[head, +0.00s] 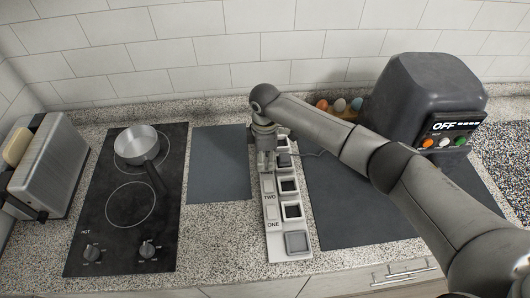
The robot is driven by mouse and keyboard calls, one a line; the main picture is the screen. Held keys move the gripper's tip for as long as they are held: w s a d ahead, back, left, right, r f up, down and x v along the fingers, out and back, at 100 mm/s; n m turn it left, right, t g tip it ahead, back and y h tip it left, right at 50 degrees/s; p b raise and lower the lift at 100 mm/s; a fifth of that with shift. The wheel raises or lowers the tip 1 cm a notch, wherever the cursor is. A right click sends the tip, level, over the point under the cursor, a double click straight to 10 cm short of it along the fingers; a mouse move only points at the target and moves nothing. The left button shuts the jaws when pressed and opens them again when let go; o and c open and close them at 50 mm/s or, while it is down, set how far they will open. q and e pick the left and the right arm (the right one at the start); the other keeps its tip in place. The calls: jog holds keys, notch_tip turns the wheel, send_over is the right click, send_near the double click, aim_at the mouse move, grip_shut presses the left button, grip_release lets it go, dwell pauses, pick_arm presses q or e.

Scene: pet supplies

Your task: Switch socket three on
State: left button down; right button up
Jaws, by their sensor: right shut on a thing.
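A pale power strip (289,225) lies on the speckled counter, running away from me. The labels ONE and TWO show beside its nearer sockets and their light rocker switches. A grey square piece (296,242) is on its near end. My right gripper (266,164) points down over the left side of the strip's far part, beyond TWO, where the third switch is hidden behind it. Its fingers are shut at the strip's surface; exactly what part they hold is too small to see. A dark piece (284,160) sits in the socket beside it. My left gripper is out of view.
A black cooktop (94,221) with a pan (137,145) and a metal toaster (56,165) stand left. A dark appliance (422,95) reading OFF stands right, behind my right arm. Eggs in a holder (340,107) are at the back. Dark mats flank the strip.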

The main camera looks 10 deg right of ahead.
jog(key=o, duration=1)
jog(key=shift+r, duration=0.1)
notch_tip(320, 180, up, 12)
jog(key=shift+f, duration=0.1)
jog(key=shift+s+f, duration=0.1)
dwell(0.4)
